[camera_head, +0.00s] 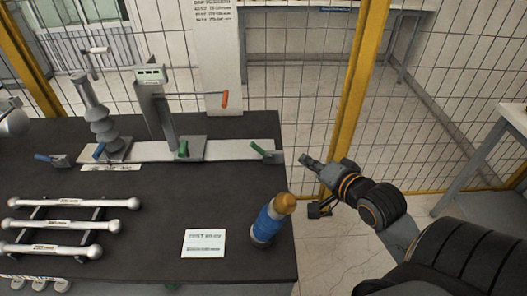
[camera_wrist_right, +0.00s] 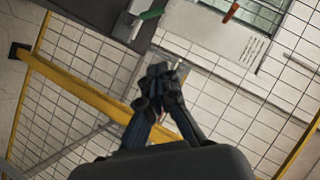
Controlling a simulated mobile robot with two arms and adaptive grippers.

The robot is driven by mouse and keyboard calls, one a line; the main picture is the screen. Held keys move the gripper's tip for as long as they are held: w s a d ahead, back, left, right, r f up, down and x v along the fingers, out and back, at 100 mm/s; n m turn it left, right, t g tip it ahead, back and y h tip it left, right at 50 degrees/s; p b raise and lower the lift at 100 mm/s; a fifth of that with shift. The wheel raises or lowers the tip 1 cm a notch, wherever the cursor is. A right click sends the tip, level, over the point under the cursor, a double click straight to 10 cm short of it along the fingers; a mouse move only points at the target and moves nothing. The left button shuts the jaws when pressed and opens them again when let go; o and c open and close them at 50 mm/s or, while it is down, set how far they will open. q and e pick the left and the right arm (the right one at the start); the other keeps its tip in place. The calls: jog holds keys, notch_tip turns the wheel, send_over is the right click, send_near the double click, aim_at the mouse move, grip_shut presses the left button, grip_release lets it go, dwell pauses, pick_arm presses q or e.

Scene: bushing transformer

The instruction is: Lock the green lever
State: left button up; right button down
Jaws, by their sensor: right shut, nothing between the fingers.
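Two green levers show in the head view. One green lever (camera_head: 260,149) stands tilted at the right end of a pale metal bar on the dark table. The other green lever (camera_head: 183,148) is at the foot of the grey post. My right gripper (camera_head: 308,161) is shut and empty, just beyond the table's right edge, to the right of the right-end lever and apart from it. In the wrist view the gripper's fingers (camera_wrist_right: 161,76) meet, and a green lever (camera_wrist_right: 152,14) shows above them.
A yellow fence post (camera_head: 355,85) stands behind the gripper.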

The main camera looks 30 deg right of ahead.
jog(key=p, duration=0.2)
send_near(255, 148)
jog(key=w+d, duration=0.5)
jog(key=shift+w+a+f+p, duration=0.3)
jog(key=shift+a+f, duration=0.25)
jog(key=shift+a, duration=0.05)
jog(key=shift+w+a+f+p, duration=0.3)
jog(key=shift+a+f, duration=0.2)
jog(key=shift+a, duration=0.1)
jog(key=shift+w+a+f+p, duration=0.15)
jog(key=shift+w+a+p, duration=0.15)
jog(key=shift+a+p, duration=0.25)
jog(key=shift+w+a+f+p, duration=0.15)
jog(key=shift+w+a+p, duration=0.1)
jog(key=shift+a+p, duration=0.15)
jog(key=shift+w+a+f+p, duration=0.3)
jog(key=shift+a+f, duration=0.05)
jog(key=shift+f, duration=0.1)
